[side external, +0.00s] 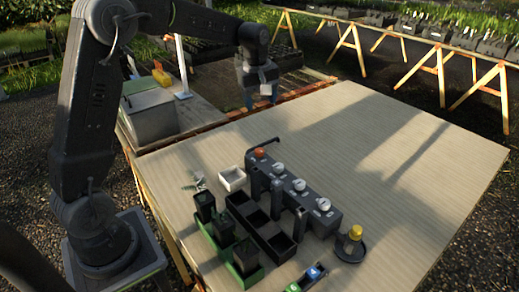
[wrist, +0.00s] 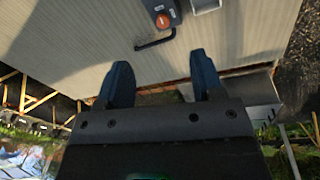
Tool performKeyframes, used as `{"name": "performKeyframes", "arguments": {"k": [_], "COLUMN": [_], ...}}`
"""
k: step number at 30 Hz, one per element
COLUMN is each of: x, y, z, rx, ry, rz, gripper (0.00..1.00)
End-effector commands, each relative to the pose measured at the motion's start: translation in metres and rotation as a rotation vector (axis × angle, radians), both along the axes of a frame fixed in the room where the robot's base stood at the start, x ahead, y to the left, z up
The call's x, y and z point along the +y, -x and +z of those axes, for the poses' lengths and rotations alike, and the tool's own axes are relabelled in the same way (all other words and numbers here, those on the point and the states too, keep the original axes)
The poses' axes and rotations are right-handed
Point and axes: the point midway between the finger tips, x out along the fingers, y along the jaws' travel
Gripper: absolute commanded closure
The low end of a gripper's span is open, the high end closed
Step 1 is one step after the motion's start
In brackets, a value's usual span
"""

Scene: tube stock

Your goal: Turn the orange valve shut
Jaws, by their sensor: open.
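The orange valve (side external: 260,153) is a round knob on top of the far left end of a dark grey manifold block (side external: 310,214). It also shows near the top of the wrist view (wrist: 163,20), with a white mark on it. A bent black pipe (side external: 262,146) comes out of the block beside the valve; in the wrist view the pipe (wrist: 155,43) lies between the valve and my fingers. My gripper (side external: 262,100) is open and empty, raised past the table's back edge and apart from the valve. Its two blue fingers (wrist: 163,75) are spread wide.
Several white knobs (side external: 299,185) line the same block. In front are a black compartment tray (side external: 267,236), a green tray (side external: 245,283) with black pots, and a white box (side external: 232,179). A yellow-topped item (side external: 355,232) stands right. The table's (side external: 400,135) right half is clear.

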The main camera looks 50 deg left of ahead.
Motion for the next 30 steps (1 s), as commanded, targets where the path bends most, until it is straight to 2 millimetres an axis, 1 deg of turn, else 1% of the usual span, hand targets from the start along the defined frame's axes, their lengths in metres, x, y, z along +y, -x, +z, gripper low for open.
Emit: {"name": "performKeyframes", "arguments": {"k": [1,3,6,10,13,17,20,30], "x": [0.016,0.034,0.054,0.07,0.075,0.075,0.075,0.075], "y": [-0.015,-0.029,-0.043,-0.052,-0.055,-0.055,-0.055,-0.055], "z": [-0.02,-0.041,-0.068,-0.091,-0.099,-0.11,-0.125,-0.195], "rx": [0.026,0.053,0.082,0.106,0.113,0.117,0.117,0.117], "ry": [0.016,0.032,0.049,0.061,0.065,0.066,0.066,0.065], "rz": [0.085,0.194,0.32,0.425,0.46,0.467,0.465,0.463], "gripper": [0.39,0.39,0.39,0.39,0.39,0.39,0.39,0.39]}}
